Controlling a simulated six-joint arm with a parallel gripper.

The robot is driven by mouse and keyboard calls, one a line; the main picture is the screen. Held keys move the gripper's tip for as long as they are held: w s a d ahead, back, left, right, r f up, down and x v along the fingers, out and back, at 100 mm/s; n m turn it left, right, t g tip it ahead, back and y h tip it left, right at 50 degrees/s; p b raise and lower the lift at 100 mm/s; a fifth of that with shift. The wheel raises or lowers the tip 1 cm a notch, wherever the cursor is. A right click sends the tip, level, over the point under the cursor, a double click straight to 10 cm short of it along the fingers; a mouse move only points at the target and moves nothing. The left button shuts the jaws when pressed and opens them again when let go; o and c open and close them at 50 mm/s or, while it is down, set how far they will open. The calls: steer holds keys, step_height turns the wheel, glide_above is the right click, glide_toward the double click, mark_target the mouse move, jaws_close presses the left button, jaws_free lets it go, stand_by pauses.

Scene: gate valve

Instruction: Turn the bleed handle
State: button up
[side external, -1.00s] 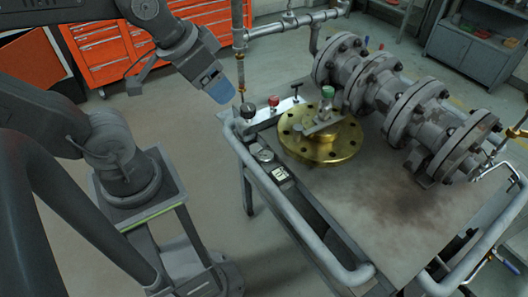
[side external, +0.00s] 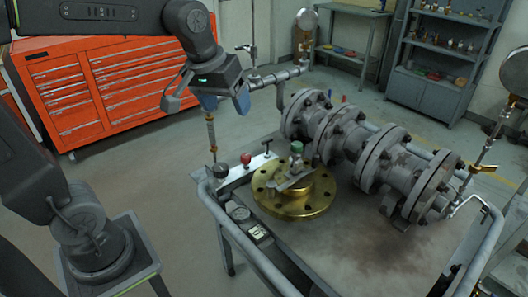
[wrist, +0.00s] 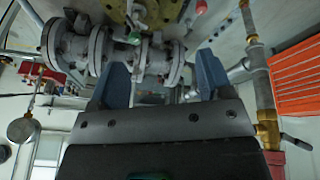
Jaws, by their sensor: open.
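I cannot tell for sure which part is the bleed handle. A black T-shaped handle (side external: 267,147), a red knob (side external: 246,160) and a dark round knob (side external: 221,171) stand on a pale strip at the cart's back left edge. A green-topped fitting (side external: 296,150) stands on the brass flange (side external: 298,203). My gripper (side external: 225,104) is open and empty, in the air above and left of these parts. Its two blue fingers stand apart in the wrist view (wrist: 162,72), with the grey valve body (wrist: 118,52) beyond them.
The large grey flanged valve (side external: 365,155) fills the cart's back. A grey pipe (side external: 275,78) shows close beside my gripper. In the wrist view, a pipe with brass fittings (wrist: 262,95) rises at the right.

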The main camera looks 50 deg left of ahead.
steer(key=w+a+f+n+g, duration=0.1)
steer(key=w+a+f+n, duration=0.15)
steer(key=w, duration=0.45)
steer(key=w+a+f+n+g, duration=0.1)
steer(key=w+a+n, duration=0.25)
steer(key=w, duration=0.25)
steer(key=n+g, duration=0.2)
steer(key=n, duration=0.4)
glide_above(267, 140)
step_height(267, 140, down, 13)
step_height(267, 140, down, 13)
steer(key=shift+w+r, duration=0.1)
steer(key=shift+w, duration=0.05)
steer(key=c, duration=0.9)
